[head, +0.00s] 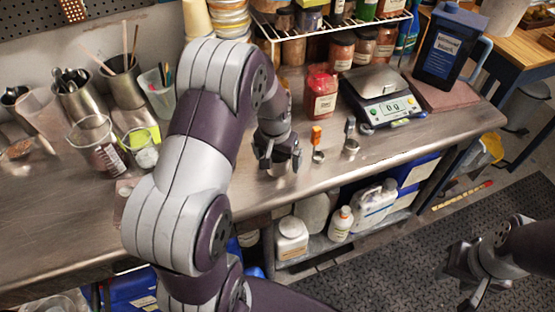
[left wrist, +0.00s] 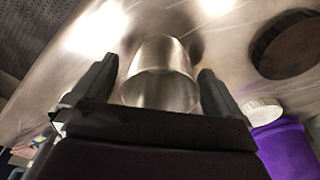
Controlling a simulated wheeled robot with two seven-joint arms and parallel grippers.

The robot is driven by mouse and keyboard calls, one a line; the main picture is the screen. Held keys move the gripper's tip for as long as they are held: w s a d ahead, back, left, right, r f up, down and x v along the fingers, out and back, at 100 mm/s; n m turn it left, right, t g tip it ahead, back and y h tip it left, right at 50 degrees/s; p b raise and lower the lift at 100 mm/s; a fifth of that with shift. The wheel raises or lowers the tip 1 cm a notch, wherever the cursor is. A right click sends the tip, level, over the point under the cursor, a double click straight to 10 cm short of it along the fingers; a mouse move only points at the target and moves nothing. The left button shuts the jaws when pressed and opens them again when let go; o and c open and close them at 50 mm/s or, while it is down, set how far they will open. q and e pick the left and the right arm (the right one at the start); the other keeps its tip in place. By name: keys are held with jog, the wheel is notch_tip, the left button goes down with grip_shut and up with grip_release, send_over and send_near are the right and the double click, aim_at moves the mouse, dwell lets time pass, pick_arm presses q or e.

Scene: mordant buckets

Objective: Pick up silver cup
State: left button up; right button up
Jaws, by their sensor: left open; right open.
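The silver cup (left wrist: 160,75) is a small plain metal cup on the steel worktop. In the left wrist view it is between my left gripper's fingers (left wrist: 155,88), with gaps on both sides. In the head view my left gripper (head: 279,158) is low over the worktop near its front edge, and it mostly hides the cup. This gripper is open. My right gripper (head: 470,282) is open and empty at the lower right, over the dark floor mat, away from the worktop.
A red-lidded jar (head: 320,97) and a scale (head: 382,100) are behind. Metal tool holders (head: 75,96) and glass beakers (head: 95,148) fill the left.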

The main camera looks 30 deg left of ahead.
pick_arm(q)
jog(key=shift+w+a+f, duration=0.15)
jog(key=shift+w, duration=0.05)
jog(key=shift+s, duration=0.2)
jog(key=c, duration=1.1)
jog(key=shift+o, duration=0.2)
jog(key=shift+w+r, duration=0.15)
jog(key=shift+r, duration=0.05)
